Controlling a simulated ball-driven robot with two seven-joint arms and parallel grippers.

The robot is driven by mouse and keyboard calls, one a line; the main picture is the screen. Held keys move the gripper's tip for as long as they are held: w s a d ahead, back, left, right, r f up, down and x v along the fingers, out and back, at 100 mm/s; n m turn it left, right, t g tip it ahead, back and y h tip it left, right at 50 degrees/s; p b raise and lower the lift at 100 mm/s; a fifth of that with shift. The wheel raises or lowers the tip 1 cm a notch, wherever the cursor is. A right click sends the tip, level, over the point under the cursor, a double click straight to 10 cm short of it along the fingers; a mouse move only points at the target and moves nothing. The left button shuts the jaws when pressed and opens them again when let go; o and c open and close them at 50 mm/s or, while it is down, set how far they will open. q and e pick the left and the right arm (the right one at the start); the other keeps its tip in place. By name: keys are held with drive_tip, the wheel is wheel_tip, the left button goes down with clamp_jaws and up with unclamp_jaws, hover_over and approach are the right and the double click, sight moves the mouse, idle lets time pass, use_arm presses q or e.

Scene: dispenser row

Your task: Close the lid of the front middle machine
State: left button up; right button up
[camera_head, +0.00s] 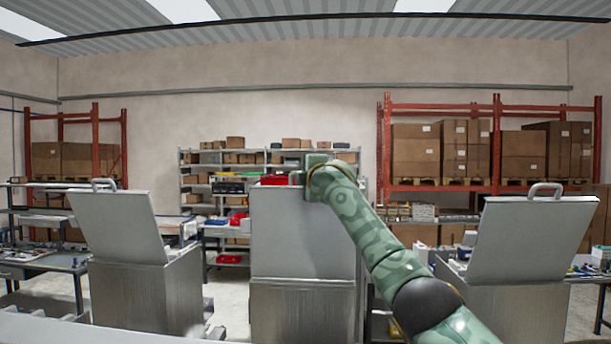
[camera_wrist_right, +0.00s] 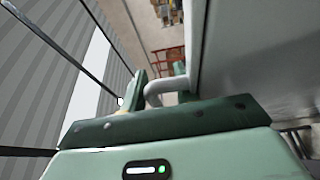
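The front middle machine (camera_head: 303,310) is a grey metal box in the centre of the head view. Its lid (camera_head: 300,235) stands raised, nearly upright. My right gripper (camera_head: 299,178) is at the lid's top edge, and my green arm reaches to it from the lower right. In the right wrist view the lid (camera_wrist_right: 265,60) fills the right side. The lid's handle (camera_wrist_right: 152,94) shows between the two fingers of my right gripper (camera_wrist_right: 165,85). The fingers stand apart, and I see no clear grip on the handle. In the head view the handle is hidden. My left gripper is not in view.
A left machine (camera_head: 147,300) and a right machine (camera_head: 520,310) stand either side, with raised lids. Workbenches (camera_head: 40,268) and a shelf with boxes (camera_head: 190,170) are behind. Red racks (camera_head: 383,140) hold cartons. Open floor (camera_head: 232,300) shows between the left and middle machines.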

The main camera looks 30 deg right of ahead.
drive_tip(key=b+v, duration=1)
drive_tip(key=v, duration=0.6)
drive_tip(key=shift+s, duration=0.2)
